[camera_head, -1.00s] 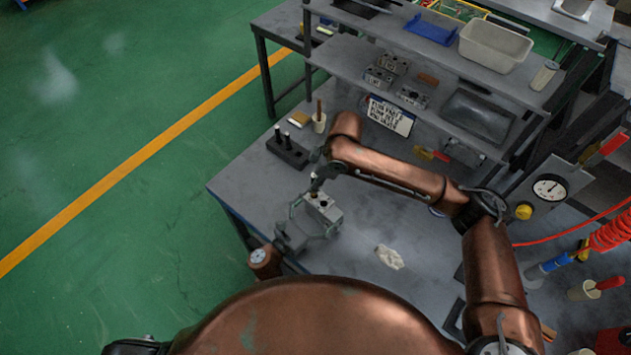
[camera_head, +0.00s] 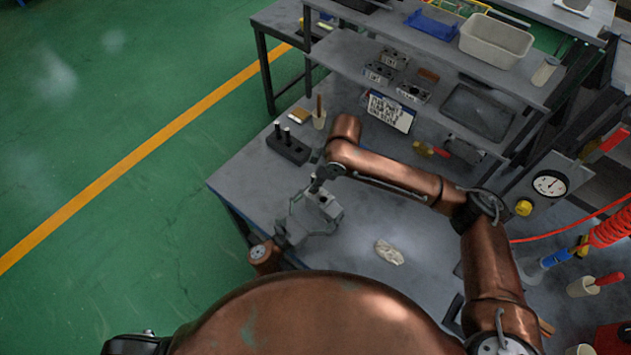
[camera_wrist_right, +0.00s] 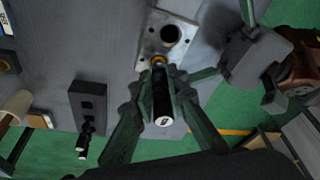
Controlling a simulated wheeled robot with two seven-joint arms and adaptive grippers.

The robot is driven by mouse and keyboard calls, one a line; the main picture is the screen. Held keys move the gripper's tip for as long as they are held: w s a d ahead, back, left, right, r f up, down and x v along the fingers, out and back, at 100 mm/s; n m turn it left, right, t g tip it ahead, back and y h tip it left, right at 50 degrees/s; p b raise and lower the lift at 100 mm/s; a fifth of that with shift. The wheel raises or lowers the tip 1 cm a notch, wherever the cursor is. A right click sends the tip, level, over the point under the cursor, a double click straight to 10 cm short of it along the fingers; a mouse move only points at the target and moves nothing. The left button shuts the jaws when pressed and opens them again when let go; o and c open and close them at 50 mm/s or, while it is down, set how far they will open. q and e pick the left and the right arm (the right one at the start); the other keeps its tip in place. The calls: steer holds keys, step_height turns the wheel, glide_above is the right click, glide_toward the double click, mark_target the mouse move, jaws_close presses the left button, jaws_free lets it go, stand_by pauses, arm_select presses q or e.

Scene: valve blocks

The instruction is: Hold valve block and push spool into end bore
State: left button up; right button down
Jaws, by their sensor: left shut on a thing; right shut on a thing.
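The grey valve block (camera_head: 331,213) is at the table's near left part; its light top face (camera_wrist_right: 184,50) shows an open round bore and a brass-rimmed bore in the right wrist view. My left gripper (camera_head: 312,218) is shut on the block from the near left.
A dark holder (camera_head: 288,151) with upright black pins stands behind the block, near a cup (camera_head: 319,121). A crumpled cloth (camera_head: 389,252) lies to the right. A shelf with more blocks (camera_head: 411,93) and a gauge panel (camera_head: 549,184) bound the table behind and right.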

steer(key=shift+f, duration=0.95)
steer(key=c, duration=1.8)
jaws_free()
steer(key=shift+f, duration=0.1)
steer(key=v, duration=1.2)
steer(key=shift+a, duration=0.1)
arm_select(q)
steer(key=o, duration=1.8)
steer(key=shift+c, duration=0.2)
steer(key=shift+a, duration=0.1)
